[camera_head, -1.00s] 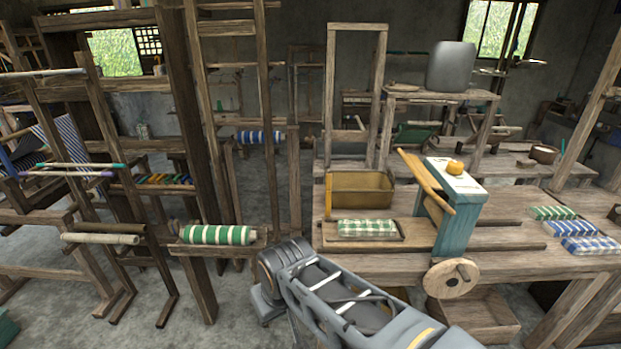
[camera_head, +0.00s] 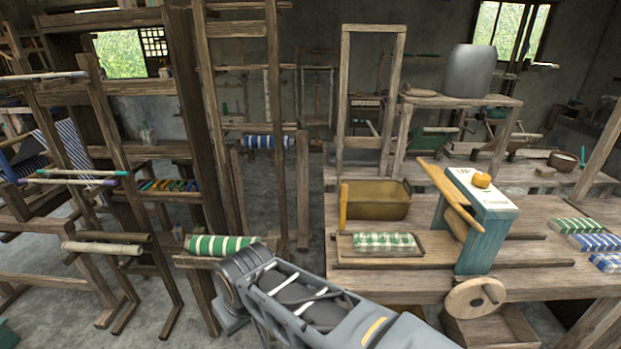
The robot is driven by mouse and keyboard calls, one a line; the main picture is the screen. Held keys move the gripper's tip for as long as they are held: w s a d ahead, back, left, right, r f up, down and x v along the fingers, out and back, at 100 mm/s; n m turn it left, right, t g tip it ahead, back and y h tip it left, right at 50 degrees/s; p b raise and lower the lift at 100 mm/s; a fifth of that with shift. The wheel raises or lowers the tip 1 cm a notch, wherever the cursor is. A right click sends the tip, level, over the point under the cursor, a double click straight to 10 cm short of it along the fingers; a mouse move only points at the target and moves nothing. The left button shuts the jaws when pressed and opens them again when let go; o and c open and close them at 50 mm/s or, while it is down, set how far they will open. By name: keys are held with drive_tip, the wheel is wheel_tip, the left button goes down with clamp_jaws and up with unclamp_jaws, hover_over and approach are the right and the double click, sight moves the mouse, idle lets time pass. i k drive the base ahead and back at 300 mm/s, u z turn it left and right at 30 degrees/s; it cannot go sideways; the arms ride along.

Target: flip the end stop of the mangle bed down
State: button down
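The mangle has a teal frame (camera_head: 487,240) with a white top and stands on the wooden bench at the right. Its wooden bed (camera_head: 420,262) runs left from the frame, with a folded green-and-white checked cloth (camera_head: 384,241) lying on it. A narrow yellow end stop (camera_head: 343,206) stands upright at the bed's left end, in front of a brown bin. My grey arm crosses the bottom of the picture, its bent joint left of the bench. My gripper is not in view.
A brown bin (camera_head: 376,200) sits behind the bed. A wooden lever (camera_head: 450,194) leans on the mangle, and a round crank wheel (camera_head: 475,302) is at the bench front. A green-striped roll (camera_head: 220,245) on a loom lies left of the bench, close to my arm.

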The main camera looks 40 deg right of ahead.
sight(344, 188)
drive_tip(key=u, duration=0.1)
drive_tip(key=i, duration=0.9)
drive_tip(key=z, duration=0.9)
drive_tip(key=i, duration=0.55)
drive_tip(key=z, duration=0.45)
